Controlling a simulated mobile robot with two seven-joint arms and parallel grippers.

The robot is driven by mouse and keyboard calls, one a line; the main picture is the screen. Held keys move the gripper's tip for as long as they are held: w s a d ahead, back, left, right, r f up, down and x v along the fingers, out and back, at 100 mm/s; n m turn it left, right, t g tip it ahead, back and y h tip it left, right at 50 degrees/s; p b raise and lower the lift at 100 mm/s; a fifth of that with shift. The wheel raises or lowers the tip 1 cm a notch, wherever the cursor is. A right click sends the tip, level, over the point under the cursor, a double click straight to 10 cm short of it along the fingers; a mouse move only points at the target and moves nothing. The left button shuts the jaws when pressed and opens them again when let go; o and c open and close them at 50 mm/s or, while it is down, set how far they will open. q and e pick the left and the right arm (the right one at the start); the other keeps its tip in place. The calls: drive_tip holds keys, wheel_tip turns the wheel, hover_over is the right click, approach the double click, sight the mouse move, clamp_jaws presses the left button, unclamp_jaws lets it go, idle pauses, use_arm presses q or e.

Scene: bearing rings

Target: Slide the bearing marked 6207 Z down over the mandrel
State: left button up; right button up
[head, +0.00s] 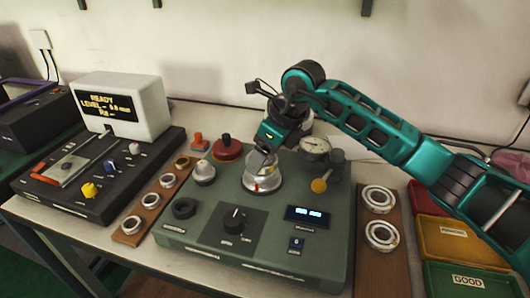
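My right gripper (267,149) reaches in from the right and points down over a silver round seat (264,183) on the green-grey test machine (190,236). The fingertips are small and partly hidden, so I cannot tell whether they hold a ring. The mandrel cannot be made out clearly at the seat under the gripper. Two large bearings (381,235) lie on a brown board (377,275) right of the machine. Smaller rings (132,225) lie on another brown board (127,240) at left. No 6207 Z marking is readable. My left gripper is not in view.
A dial gauge (315,147) and a yellow knob (319,186) stand close right of the gripper. A red knob (227,149) and a pale knob (204,172) stand left. A display unit (121,104) is far left. Red, yellow (460,241) and green GOOD trays (468,281) are at right.

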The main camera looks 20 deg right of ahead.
drive_tip(key=shift+f, duration=0.15)
drive_tip(key=shift+f+b, duration=0.35)
drive_tip(key=shift+b, duration=0.1)
idle(0.3)
drive_tip(key=o, duration=1.3)
drive_tip(key=shift+f, duration=0.1)
